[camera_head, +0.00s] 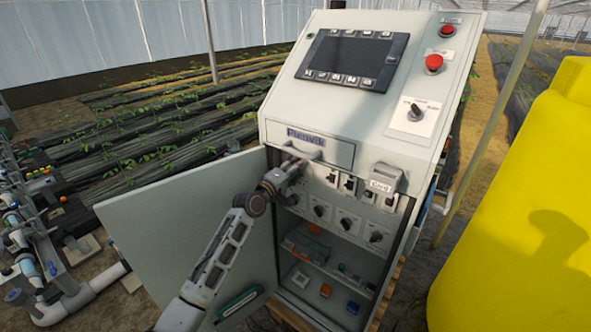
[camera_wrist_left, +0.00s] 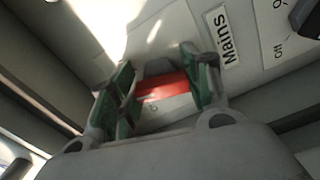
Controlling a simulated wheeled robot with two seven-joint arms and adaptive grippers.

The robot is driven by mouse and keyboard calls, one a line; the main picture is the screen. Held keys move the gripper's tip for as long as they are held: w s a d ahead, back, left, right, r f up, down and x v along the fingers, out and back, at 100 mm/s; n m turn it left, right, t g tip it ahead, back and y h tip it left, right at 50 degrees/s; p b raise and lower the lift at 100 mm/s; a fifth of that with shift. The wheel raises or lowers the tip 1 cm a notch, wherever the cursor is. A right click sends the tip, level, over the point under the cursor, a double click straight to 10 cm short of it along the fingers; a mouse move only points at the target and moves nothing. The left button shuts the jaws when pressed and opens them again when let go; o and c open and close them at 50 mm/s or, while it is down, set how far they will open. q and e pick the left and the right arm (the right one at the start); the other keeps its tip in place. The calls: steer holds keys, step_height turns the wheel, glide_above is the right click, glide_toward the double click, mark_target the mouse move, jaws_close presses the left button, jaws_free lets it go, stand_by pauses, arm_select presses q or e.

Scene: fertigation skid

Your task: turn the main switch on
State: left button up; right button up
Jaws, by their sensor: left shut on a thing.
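The main switch (camera_wrist_left: 162,88) shows in the left wrist view as a red part on a pale panel, beside a "Mains" label (camera_wrist_left: 229,38). My left gripper (camera_wrist_left: 157,68) has its green-padded fingers on either side of this red part and is shut on it. In the head view my left gripper (camera_head: 297,166) reaches into the upper left of the open cabinet, just below the drawer handle. The gripper hides the main switch there. I cannot tell which position the switch is in. My right gripper is not in view.
The grey cabinet (camera_head: 322,125) has a screen (camera_head: 352,60) and red buttons on top. Its door (camera_head: 200,225) stands open to the left of my arm. Several black knobs (camera_head: 347,224) sit inside. A yellow tank (camera_head: 530,200) stands at right, pipes (camera_head: 95,290) at left.

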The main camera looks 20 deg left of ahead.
arm_select(q)
steer(key=m, duration=0.6)
steer(key=shift+f+p, duration=0.3)
steer(key=shift+p, duration=0.1)
steer(key=o, duration=1)
steer(key=shift+s+a+r, duration=0.1)
steer(key=shift+v, duration=5.9)
